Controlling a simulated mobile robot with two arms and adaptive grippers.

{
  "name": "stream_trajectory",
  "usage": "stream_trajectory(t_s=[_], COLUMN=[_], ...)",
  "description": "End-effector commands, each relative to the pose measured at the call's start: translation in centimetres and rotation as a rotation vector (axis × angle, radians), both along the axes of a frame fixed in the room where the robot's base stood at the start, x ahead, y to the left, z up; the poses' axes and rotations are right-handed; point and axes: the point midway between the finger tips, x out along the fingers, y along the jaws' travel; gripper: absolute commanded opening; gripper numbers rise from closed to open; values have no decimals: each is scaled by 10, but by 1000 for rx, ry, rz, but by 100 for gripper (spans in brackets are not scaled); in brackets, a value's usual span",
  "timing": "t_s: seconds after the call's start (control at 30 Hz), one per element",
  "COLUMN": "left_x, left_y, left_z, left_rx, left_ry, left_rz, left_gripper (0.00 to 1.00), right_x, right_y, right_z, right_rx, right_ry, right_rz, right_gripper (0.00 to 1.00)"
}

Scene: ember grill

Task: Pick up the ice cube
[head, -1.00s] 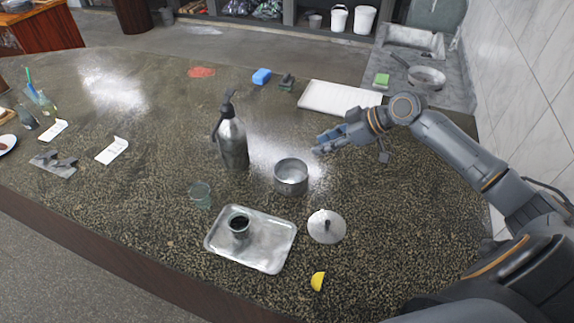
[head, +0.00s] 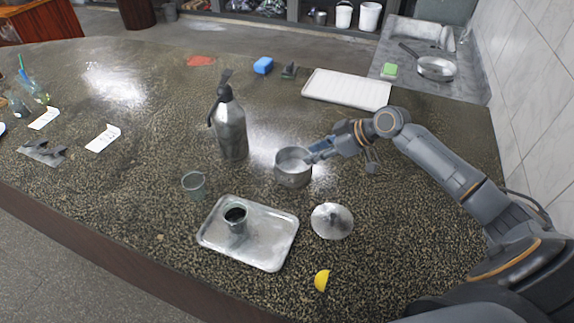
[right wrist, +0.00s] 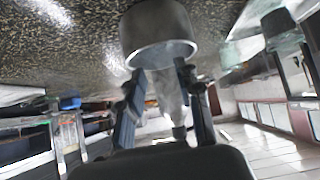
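No ice cube can be made out in either view. A small metal pot (head: 293,176) stands open on the speckled counter, and its inside shows only as pale grey. In the right wrist view the pot (right wrist: 158,30) appears upside down, just beyond the fingers. My right gripper (head: 314,155) is at the pot's right rim in the head view; I cannot tell whether it touches it. In the right wrist view its fingers (right wrist: 158,70) are apart, with no object visibly held between them. My left gripper is not in view.
A tall metal siphon bottle (head: 231,133) stands left of the pot. In front are a glass (head: 194,187), a metal tray (head: 268,248) bearing a dark-filled cup (head: 236,219), a round lid (head: 331,222) and a yellow wedge (head: 321,281). A white board (head: 346,90) lies behind.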

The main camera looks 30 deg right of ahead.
Motion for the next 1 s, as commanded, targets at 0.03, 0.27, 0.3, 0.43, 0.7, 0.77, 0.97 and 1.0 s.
stream_trajectory(t_s=[0.03, 0.27, 0.3, 0.43, 0.7, 0.77, 0.97, 1.0], left_x=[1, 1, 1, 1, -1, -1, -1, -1], left_y=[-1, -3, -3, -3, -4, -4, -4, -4], left_z=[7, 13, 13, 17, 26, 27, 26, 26], left_rx=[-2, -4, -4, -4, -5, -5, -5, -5], left_ry=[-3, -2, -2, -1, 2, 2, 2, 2], left_rz=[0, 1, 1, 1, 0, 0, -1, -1], left_gripper=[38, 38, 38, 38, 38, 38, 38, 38], right_x=[6, 21, 23, 29, 50, 52, 53, 53], right_y=[7, 20, 20, 27, 45, 47, 47, 47], right_z=[-3, -25, -26, -34, -60, -63, -65, -65], right_rx=[3, -1, -1, 3, 1, -1, -2, -2], right_ry=[0, -1, -1, 1, 1, 0, -1, -1], right_rz=[1, 2, 1, 0, 0, 2, 2, 2], right_gripper=[34, 34, 34, 34, 34, 34, 34, 34])
